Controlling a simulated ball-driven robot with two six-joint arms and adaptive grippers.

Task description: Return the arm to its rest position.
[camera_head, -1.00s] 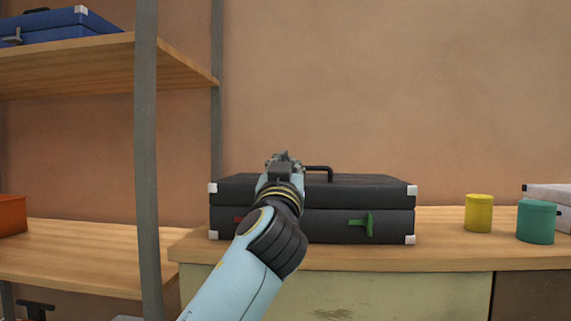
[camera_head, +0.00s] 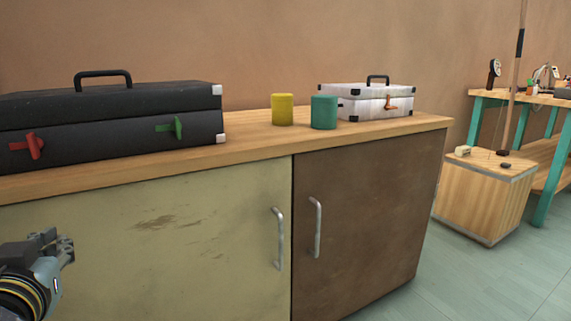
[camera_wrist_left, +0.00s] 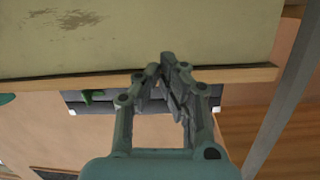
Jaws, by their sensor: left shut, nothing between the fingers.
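My left gripper (camera_head: 66,246) is at the lower left edge of the head view, in front of the cabinet's pale door and below the counter top. Its fingers are together and hold nothing. In the left wrist view the fingertips (camera_wrist_left: 162,66) meet in front of the cabinet and counter edge, which appear upside down. Most of my left arm is outside the head view. My right gripper is not in view.
A black case (camera_head: 110,105) with red and green latches stands on the wooden counter (camera_head: 250,137). Yellow (camera_head: 283,109) and teal (camera_head: 324,112) cylinders and a white case (camera_head: 372,101) stand to its right. Door handles (camera_head: 278,238) stick out.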

